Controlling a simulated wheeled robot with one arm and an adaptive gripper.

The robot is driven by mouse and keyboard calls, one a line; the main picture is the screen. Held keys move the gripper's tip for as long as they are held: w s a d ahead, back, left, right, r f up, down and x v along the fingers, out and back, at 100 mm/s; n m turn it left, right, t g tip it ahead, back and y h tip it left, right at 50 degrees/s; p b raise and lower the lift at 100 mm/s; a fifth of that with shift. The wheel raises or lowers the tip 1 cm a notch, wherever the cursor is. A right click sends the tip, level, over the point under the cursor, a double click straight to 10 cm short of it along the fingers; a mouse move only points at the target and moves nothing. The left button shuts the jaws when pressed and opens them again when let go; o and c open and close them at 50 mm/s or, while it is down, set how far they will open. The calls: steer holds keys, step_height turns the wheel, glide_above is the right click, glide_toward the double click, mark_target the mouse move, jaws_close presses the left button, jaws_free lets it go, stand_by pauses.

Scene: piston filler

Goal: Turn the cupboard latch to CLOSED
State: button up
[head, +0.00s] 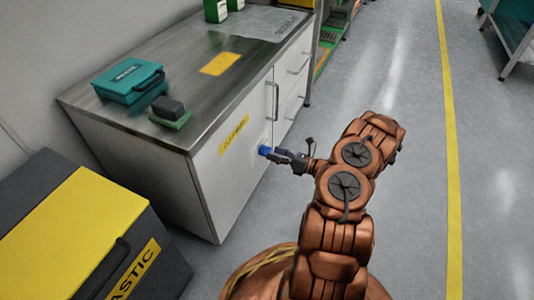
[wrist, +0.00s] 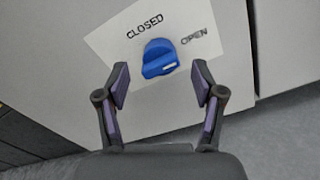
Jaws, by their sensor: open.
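The cupboard latch is a blue knob (wrist: 158,57) on a white plate (wrist: 105,45) on the cupboard front. The plate reads CLOSED above the knob and OPEN to its right. A white mark on the knob sits at its lower right, nearer the OPEN word. My gripper (wrist: 161,82) is open, its two fingers spread to the left and right of the knob in the picture. Nothing is held; whether a finger touches the knob I cannot tell. In the head view the blue knob (head: 264,151) shows just at the tip of my gripper (head: 281,156).
The white cupboard (head: 215,185) has a metal top with a teal case (head: 125,82) and a dark block on a green base (head: 169,112). A bar handle (head: 276,101) is above the knob. A yellow-lidded bin (head: 80,235) stands at left.

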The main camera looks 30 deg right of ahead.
mark_target(269, 151)
steer(key=shift+b+x, duration=0.45)
steer(key=shift+x, duration=1.15)
jaws_close()
